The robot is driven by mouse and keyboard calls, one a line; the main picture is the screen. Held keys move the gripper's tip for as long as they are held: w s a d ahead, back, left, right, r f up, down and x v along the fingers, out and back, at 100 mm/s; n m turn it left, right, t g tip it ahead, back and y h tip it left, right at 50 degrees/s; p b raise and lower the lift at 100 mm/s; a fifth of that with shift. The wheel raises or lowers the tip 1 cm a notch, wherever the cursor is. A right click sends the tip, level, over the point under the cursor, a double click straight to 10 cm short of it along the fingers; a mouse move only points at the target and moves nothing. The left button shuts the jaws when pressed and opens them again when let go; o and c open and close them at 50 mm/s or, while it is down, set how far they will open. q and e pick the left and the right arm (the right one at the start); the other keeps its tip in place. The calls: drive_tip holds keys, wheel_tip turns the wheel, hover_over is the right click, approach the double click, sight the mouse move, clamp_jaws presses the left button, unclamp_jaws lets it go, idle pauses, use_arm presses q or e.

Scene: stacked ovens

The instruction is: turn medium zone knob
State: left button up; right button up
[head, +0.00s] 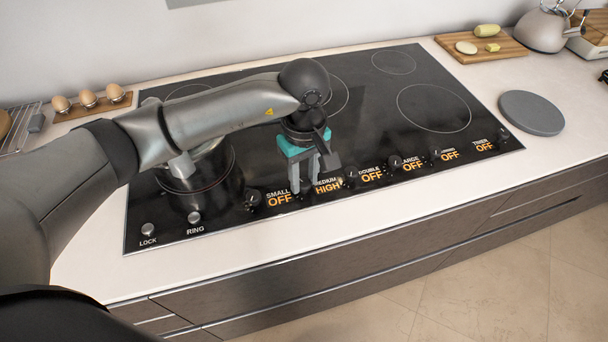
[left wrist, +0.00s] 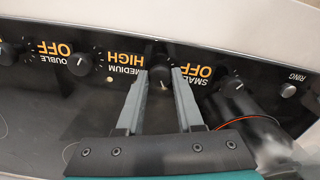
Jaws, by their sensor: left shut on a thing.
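My left gripper (head: 304,188) reaches down over the front strip of the black cooktop (head: 420,65). In the left wrist view its two grey fingers (left wrist: 160,72) stand on either side of the dark medium zone knob (left wrist: 160,79), and it is shut on that knob. In the head view the fingers largely hide this knob. The orange display beside the knob (head: 327,187) reads HIGH under the word MEDIUM. The small zone display (head: 279,199) reads OFF. My right gripper is not in view.
The neighbouring small zone knob (head: 252,199) and double zone knob (head: 351,176) stand close on both sides. A dark pot (head: 200,190) is on the left burner. A grey round disc (head: 532,112), a cutting board (head: 478,50) and eggs (head: 88,98) lie on the counter.

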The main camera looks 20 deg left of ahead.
use_arm(q)
clamp_jaws()
drive_tip(key=shift+n, duration=0.4)
drive_tip(key=n+b, duration=0.1)
drive_tip(key=n, duration=0.2)
drive_tip(key=shift+n+b, duration=0.35)
drive_tip(key=shift+n, duration=0.05)
drive_tip(key=n+b, duration=0.1)
drive_tip(key=n, duration=0.2)
drive_tip(key=shift+n, duration=0.3)
drive_tip(key=n, duration=0.3)
drive_tip(key=shift+n+b, duration=0.3)
drive_tip(key=shift+n, duration=0.1)
drive_tip(key=n, duration=1.1)
drive_tip(key=shift+n, duration=0.4)
